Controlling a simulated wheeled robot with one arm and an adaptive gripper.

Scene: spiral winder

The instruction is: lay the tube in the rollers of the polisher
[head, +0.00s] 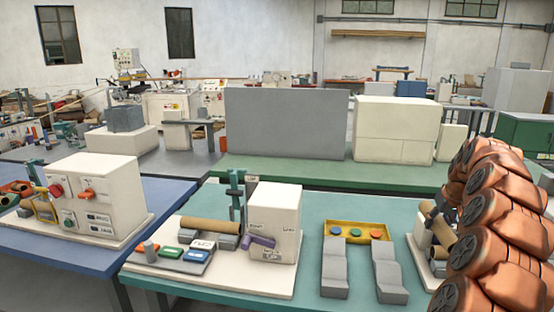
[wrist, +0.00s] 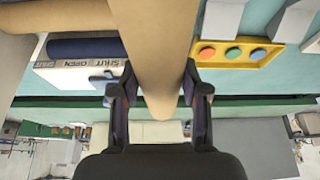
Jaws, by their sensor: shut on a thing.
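A tan tube (wrist: 152,40) lies between the two fingers of my gripper (wrist: 153,82), which is shut on it. In the head view the tube (head: 434,221) is tilted beside my arm, and the gripper is mostly hidden there. In the wrist view a pale machine part marked SHUT and OPEN (wrist: 85,64), with a dark blue roller (wrist: 85,47), is beside the tube. In the head view a machine is mostly hidden behind my arm at the right. I cannot tell for sure which machine is the polisher.
A yellow tray (head: 331,227) with three coloured discs stands on the teal bench (head: 310,205), behind two grey stepped blocks (head: 334,268) (head: 388,273). To their left is a white machine (head: 272,222) with another tan tube (head: 210,226). A blue bench (head: 50,262) stands at the left.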

